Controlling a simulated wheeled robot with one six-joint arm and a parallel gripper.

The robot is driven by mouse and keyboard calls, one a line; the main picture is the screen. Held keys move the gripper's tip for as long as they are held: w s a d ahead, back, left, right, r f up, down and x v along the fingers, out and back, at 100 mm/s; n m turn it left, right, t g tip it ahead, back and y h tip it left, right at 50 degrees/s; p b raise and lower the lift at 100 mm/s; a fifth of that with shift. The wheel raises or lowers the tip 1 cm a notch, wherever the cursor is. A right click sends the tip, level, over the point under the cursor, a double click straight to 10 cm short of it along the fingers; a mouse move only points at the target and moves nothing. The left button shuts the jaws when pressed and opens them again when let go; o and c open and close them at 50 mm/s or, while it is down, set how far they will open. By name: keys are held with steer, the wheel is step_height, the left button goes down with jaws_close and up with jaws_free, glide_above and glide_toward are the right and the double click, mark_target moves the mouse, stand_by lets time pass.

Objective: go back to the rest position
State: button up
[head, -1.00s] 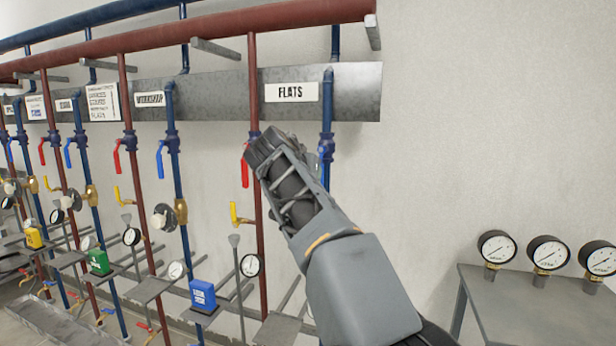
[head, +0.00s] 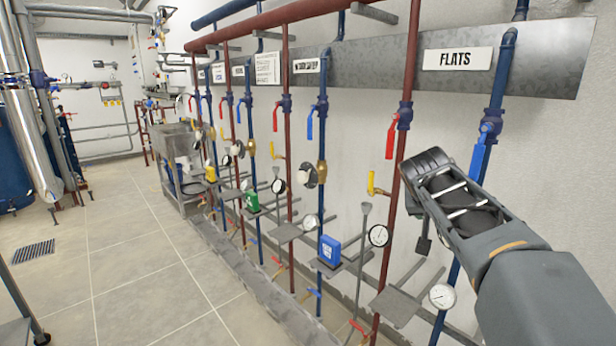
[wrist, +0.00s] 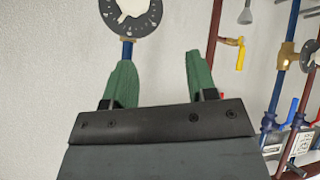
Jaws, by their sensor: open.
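My gripper shows in the wrist view (wrist: 158,80) with its two green fingers apart and nothing between them. A round dark dial with a white centre (wrist: 131,14) on a blue pipe is beyond the left finger, and a bare pale wall lies behind the gap. In the head view my arm reaches up from the lower right, its dark end in front of the pipes below the FLATS sign (head: 457,58). The fingers cannot be made out there.
Red and blue pipes with red valve handles (head: 391,138), blue handles (head: 478,160) and gauges (head: 379,235) line the wall close to my arm. A blue box (head: 330,251) sits on a small bracket. Open tiled floor (head: 130,270) lies to the left.

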steer(key=s+a+n+g+y+p, duration=0.1)
steer(key=s+a+n+y+p, duration=0.1)
steer(key=s+a+p, duration=0.4)
steer(key=s+a+f+n+g+y+p, duration=0.1)
steer(key=s+a+y+p, duration=0.3)
steer(key=s+p, duration=0.8)
steer(key=s+a+n+g, duration=0.1)
steer(key=s+a, duration=0.1)
steer(key=shift+s+f+g, duration=0.15)
steer(key=shift+s+g, duration=0.15)
